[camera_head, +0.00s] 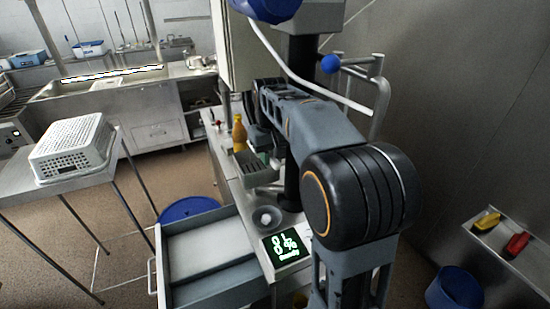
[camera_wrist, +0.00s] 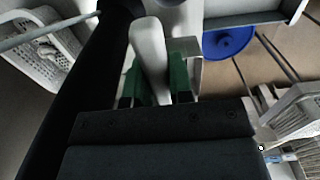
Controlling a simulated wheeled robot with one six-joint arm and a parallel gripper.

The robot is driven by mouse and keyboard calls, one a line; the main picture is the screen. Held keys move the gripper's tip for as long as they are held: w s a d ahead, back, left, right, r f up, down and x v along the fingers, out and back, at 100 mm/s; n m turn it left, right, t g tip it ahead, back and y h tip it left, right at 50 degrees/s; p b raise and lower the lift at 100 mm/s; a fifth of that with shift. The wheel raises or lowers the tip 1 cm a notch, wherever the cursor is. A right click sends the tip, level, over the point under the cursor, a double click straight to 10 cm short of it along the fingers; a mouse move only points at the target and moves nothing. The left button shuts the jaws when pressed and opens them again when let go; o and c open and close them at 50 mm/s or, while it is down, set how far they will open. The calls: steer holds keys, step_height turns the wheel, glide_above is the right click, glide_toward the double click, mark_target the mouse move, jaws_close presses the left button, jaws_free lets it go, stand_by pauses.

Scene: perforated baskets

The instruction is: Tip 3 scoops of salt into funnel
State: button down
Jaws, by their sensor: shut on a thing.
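My gripper (camera_wrist: 155,88) shows in the wrist view with green fingers shut on a white, rounded handle (camera_wrist: 148,50), probably the scoop's. The handle's far end, with any scoop bowl and salt, is hidden. In the head view my gripper (camera_head: 263,155) is small and partly hidden by my arm, just above a grey box-like container (camera_head: 258,179) on the narrow counter. A round grey dish or funnel (camera_head: 257,225) with something white in its middle stands nearer on the counter, apart from my gripper. I cannot tell for certain which vessel is the funnel.
A yellow bottle (camera_head: 239,135) stands behind the grey container. A lit display (camera_head: 286,250) lies near the round dish. An open drawer (camera_head: 164,262) juts out left of the counter. A white perforated basket (camera_head: 72,150) sits on a side table at left. A blue round bin (camera_head: 188,208) is on the floor.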

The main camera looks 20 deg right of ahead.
steer(key=shift+w, duration=0.5)
steer(key=shift+w+r+p, duration=0.15)
steer(key=shift+w+p, duration=0.1)
steer(key=shift+p, duration=0.3)
steer(key=g+p, duration=0.1)
steer(key=p, duration=0.2)
steer(key=shift+w+r+p, duration=0.15)
steer(key=shift+r+p, duration=0.15)
steer(key=shift+r, duration=0.1)
steer(key=shift+w+r+g+p, duration=0.2)
steer(key=shift+r+g+p, duration=0.1)
steer(key=shift+g+p, duration=0.4)
steer(key=shift+w, duration=0.1)
steer(key=shift+w+r+g, duration=0.1)
steer(key=shift+r+g, duration=0.2)
steer(key=shift+g, duration=0.2)
steer(key=shift+w+r, duration=0.1)
steer(key=shift+r, duration=0.05)
